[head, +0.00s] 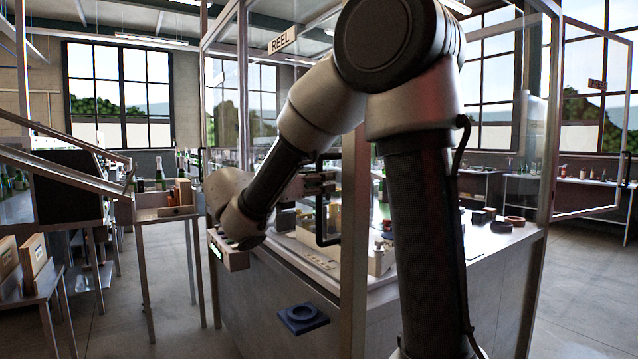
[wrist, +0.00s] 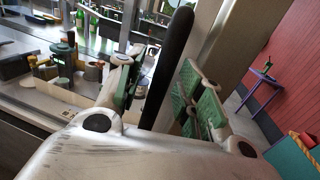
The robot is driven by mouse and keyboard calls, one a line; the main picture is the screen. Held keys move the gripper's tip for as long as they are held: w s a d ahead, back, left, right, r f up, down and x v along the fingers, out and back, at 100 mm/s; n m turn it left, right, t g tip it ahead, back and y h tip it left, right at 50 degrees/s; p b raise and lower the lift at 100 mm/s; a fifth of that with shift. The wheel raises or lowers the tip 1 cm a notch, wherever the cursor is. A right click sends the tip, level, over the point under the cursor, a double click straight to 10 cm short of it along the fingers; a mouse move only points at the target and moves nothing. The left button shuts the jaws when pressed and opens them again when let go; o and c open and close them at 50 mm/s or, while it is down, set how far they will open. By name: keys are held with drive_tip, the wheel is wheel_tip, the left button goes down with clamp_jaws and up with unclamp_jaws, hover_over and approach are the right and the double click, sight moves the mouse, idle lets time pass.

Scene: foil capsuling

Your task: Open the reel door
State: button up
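The reel door is a clear panel in a metal frame, with a REEL sign (head: 283,40) at its top. It looks shut, though my arm hides much of it. Its black bar handle (head: 322,222) stands upright near the corner post. My gripper (head: 322,182) is at the handle's upper part. In the wrist view the black handle (wrist: 172,68) runs between the two green-padded fingers of my gripper (wrist: 160,85). The fingers stand apart, one on each side, with a visible gap on the left side. Contact on the right side is unclear.
Behind the glass is a worktop with small machine parts (head: 382,262). Another framed clear panel (head: 598,120) stands swung out at right. A small table (head: 165,213) stands at left, with open floor between.

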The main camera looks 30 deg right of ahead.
drive_tip(key=shift+c, duration=0.3)
drive_tip(key=shift+d, duration=0.1)
clamp_jaws()
drive_tip(key=shift+w, duration=0.15)
